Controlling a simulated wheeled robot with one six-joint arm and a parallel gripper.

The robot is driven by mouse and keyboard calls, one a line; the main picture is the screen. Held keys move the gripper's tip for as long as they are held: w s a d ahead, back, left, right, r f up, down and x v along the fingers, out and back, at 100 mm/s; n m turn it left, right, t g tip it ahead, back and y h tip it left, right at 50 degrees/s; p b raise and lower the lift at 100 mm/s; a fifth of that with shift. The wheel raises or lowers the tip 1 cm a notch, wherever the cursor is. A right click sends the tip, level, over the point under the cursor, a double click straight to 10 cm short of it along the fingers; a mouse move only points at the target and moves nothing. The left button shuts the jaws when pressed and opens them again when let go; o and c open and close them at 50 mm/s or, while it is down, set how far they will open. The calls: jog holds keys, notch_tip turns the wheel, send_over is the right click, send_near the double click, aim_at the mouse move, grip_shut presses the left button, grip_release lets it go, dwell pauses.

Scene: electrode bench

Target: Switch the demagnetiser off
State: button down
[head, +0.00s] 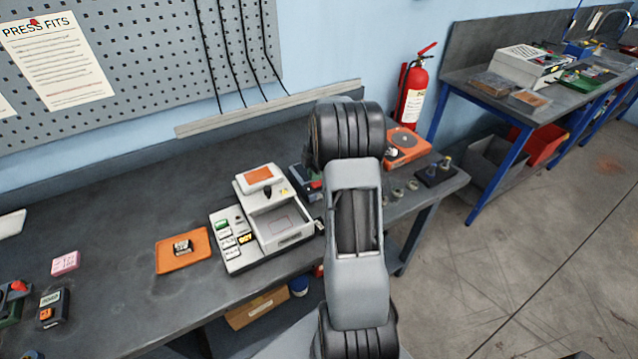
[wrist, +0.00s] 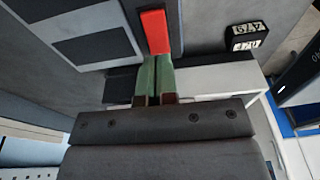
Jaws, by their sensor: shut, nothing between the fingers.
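A dark box with a red part (head: 316,185), which looks like the demagnetiser, stands on the bench, partly hidden behind my arm in the head view. In the wrist view a red switch-like block (wrist: 155,32) sits beside a grey surface with dark panels (wrist: 95,46). My gripper (wrist: 157,58) is shut and empty, its green fingertips pointing at the red block's near end. They look very close to it or touching; I cannot tell which. Which way the switch is set is not clear. The head view hides my gripper behind my arm.
A white machine with an open tray (head: 283,222) stands left of my arm, beside an orange mat (head: 183,250). An orange device (head: 406,147) and small round parts lie to the right. A black block with white labels (wrist: 246,36) is right of my fingers.

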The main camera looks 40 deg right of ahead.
aim_at(315, 183)
jog(key=shift+f+b, duration=0.85)
jog(key=shift+f, duration=0.25)
dwell(0.3)
jog(key=shift+r, duration=0.2)
jog(key=shift+r+p, duration=2.1)
jog(key=shift+r, duration=1.3)
